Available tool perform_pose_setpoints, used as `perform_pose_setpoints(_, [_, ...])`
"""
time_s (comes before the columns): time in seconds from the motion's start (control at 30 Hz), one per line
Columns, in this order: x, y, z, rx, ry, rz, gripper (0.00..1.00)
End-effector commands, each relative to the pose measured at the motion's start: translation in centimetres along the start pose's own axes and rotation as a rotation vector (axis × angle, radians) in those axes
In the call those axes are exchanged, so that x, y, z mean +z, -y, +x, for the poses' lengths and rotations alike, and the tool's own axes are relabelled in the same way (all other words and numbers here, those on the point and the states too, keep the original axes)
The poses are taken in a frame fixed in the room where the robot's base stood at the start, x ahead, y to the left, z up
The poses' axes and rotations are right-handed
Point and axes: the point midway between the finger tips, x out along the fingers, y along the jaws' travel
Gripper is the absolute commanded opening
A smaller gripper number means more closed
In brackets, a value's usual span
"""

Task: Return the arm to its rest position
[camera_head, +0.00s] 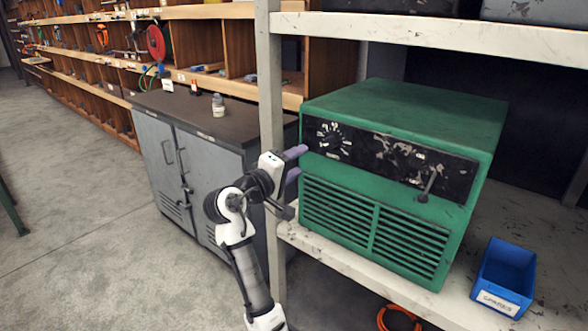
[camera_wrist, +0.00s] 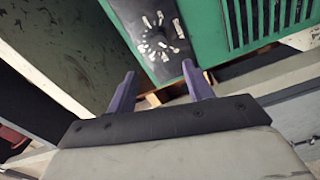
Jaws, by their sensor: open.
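My arm (camera_head: 240,247) rises from the bottom of the head view, beside the shelf post. My gripper (camera_head: 298,163) is at its upper end, in front of the left side of a green metal box (camera_head: 415,115). Its two purple fingers are apart with nothing between them, and the gripper also shows in the wrist view (camera_wrist: 160,80). The fingers point toward the box's black panel, just left of and below its dial (camera_head: 331,138). The dial shows ahead of the fingertips in the wrist view (camera_wrist: 161,38). I cannot tell whether a finger touches the box.
The box stands on a worn white shelf (camera_head: 515,220) with a grey upright post (camera_head: 270,90) close to my arm. A blue bin (camera_head: 505,278) marked SPARES is at right. A grey cabinet (camera_head: 200,155) stands behind my arm.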

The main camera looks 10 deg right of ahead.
Motion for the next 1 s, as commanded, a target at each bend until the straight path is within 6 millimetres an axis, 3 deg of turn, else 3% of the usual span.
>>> perform_pose_setpoints(0.4, [0.0,0.0,-0.4,0.0,0.001,0.0,0.52])
perform_pose_setpoints(0.47, [-0.8,-0.1,-1.1,0.003,-0.032,0.013,0.52])
perform_pose_setpoints(0.57, [-3.9,-0.4,-3.5,0.012,-0.152,0.065,0.52])
perform_pose_setpoints(0.67, [-8.6,-1.1,-8.1,0.02,-0.353,0.162,0.52])
perform_pose_setpoints(0.8, [-14.5,-3.1,-16.9,0.014,-0.676,0.341,0.52])
perform_pose_setpoints(0.9, [-17.3,-4.8,-24.0,-0.009,-0.902,0.48,0.52])
perform_pose_setpoints(1.0, [-18.7,-6.9,-31.3,-0.047,-1.123,0.63,0.52])
